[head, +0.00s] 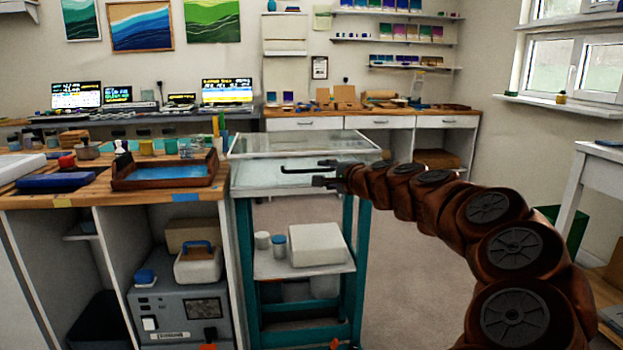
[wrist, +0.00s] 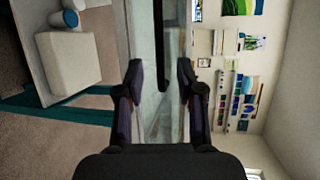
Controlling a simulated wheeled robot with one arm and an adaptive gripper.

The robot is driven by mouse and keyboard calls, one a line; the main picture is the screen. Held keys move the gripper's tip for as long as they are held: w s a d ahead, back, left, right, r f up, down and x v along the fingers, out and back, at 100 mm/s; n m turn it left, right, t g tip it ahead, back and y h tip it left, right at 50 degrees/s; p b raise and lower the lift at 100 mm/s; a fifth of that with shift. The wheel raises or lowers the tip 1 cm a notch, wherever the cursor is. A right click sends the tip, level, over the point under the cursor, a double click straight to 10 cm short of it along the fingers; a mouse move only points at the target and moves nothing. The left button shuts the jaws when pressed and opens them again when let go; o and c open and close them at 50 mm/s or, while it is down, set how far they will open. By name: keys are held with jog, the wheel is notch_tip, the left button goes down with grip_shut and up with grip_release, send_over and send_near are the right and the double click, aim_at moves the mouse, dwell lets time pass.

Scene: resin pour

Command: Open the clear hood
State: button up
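The clear hood (head: 300,143) is a transparent box on top of the teal cart (head: 240,255), and it looks closed. A thin black bar, seemingly its handle (head: 300,169), runs along its near side. My gripper (head: 322,173) is at the right end of this bar, in front of the hood. In the wrist view, which is turned sideways, my gripper (wrist: 160,75) is open, with one finger on each side of the black bar (wrist: 161,40). A gap shows between the bar and each finger. The hood's clear panel (wrist: 150,110) fills the space behind the fingers.
A wooden workbench (head: 90,198) with a tray of blue resin (head: 170,173) adjoins the cart's left side. The cart's lower shelf (head: 300,266) holds a white box (head: 317,244) and small jars. Open floor (head: 395,270) lies to the cart's right.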

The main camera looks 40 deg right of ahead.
aim_at(313, 171)
jog(key=b+x, duration=0.1)
jog(key=x, duration=0.5)
jog(key=shift+w+a+f, duration=0.1)
jog(key=shift+w, duration=0.5)
grip_shut()
dwell(0.3)
